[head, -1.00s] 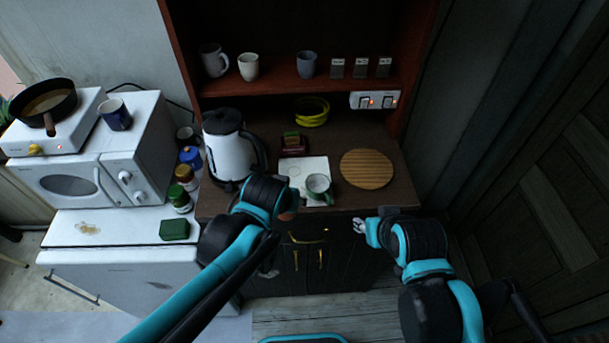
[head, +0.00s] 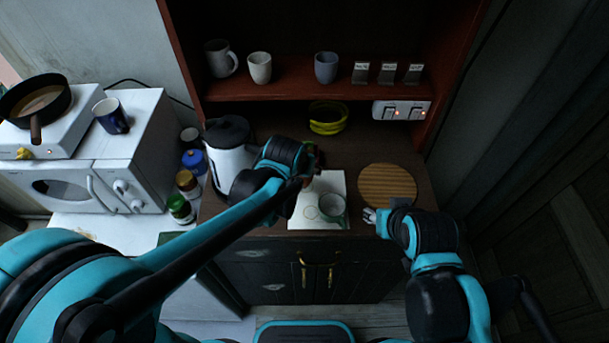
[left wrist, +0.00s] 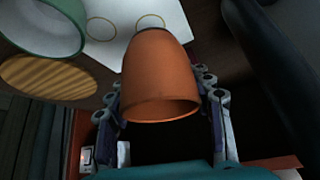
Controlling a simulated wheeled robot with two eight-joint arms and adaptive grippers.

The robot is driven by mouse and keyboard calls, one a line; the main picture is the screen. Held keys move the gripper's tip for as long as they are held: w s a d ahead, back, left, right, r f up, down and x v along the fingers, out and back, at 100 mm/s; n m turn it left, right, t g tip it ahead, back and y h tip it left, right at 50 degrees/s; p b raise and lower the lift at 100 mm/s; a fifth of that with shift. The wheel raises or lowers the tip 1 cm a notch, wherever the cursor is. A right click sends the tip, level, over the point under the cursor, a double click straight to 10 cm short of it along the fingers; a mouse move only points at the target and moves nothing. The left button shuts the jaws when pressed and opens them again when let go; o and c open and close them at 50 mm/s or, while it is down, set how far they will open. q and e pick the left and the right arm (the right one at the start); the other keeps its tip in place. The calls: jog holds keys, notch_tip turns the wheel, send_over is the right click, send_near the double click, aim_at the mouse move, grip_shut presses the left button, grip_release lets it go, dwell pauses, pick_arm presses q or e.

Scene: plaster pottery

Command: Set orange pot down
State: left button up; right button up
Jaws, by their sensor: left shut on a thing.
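The orange pot (left wrist: 158,70) is between the fingers of my left gripper (left wrist: 162,88) in the left wrist view, its wide rim towards the camera and its narrow end over a white sheet (left wrist: 118,42) with brown rings. In the head view my left gripper (head: 310,168) is mostly behind its own arm, above the counter near the white sheet (head: 303,219), and I cannot make out the pot. My right gripper (head: 372,216) is at the counter's front edge, right of a green-and-white cup (head: 332,207); its jaw state is unclear.
The green-and-white cup stands on the sheet's right part. A round wooden board (head: 387,185) lies to its right. A white kettle (head: 227,158) stands left of my left gripper. Jars (head: 180,208) line the left side.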

pick_arm(q)
jog(key=w+f, duration=0.1)
jog(key=w, duration=0.1)
jog(key=w+f, duration=0.1)
jog(key=shift+w+a+f+b, duration=0.1)
jog(key=shift+w+a+b, duration=0.1)
jog(key=shift+w+b, duration=0.15)
notch_tip(320, 180, down, 4)
jog(key=shift+f+b, duration=0.1)
jog(key=shift+b, duration=0.5)
jog(key=o, duration=0.8)
jog(key=shift+f, duration=0.1)
jog(key=shift+o, duration=0.9)
